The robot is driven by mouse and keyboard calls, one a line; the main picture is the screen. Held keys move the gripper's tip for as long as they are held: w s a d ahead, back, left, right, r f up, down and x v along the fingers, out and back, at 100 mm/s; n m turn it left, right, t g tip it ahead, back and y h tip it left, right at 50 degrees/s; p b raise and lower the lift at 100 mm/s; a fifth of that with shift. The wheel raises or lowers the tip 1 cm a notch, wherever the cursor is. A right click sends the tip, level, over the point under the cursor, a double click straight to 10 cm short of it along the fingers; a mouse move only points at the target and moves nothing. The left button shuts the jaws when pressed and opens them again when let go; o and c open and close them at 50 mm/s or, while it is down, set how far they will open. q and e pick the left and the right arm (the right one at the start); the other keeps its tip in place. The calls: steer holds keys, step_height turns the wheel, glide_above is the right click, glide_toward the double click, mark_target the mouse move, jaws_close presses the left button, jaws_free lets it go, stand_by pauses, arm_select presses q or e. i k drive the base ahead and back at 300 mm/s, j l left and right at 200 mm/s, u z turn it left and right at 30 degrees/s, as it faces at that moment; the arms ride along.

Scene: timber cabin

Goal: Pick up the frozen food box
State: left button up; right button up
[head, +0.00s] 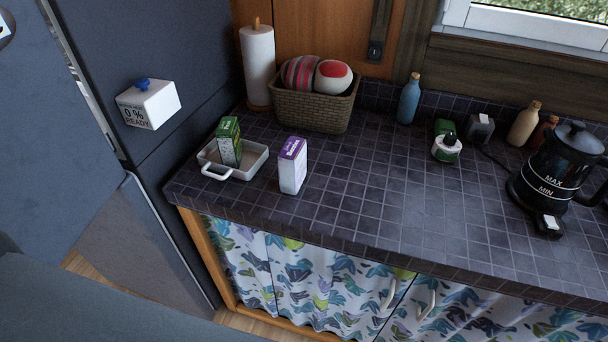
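Two small cartons stand on the dark tiled counter (370,215), and I cannot read from their labels which one is the frozen food box. One is a green box (229,142), upright inside a white tray (247,173) with handles. The other is a white box with a purple top (292,170), upright on the tiles just right of the tray. Neither of my grippers is in view.
A paper towel roll (258,65) and a wicker basket (314,108) stand behind the boxes. A blue bottle (409,100), a green-and-white dispenser (446,148) and a black kettle (562,165) stand farther right. A dark fridge (160,60) borders the left. The middle counter is clear.

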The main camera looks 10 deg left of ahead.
mark_target(291, 149)
steer(key=k+l+z, duration=0.35)
steer(key=l, duration=0.3)
steer(key=k+l+z, duration=0.2)
steer(key=k+l, duration=0.05)
steer(key=l, duration=0.1)
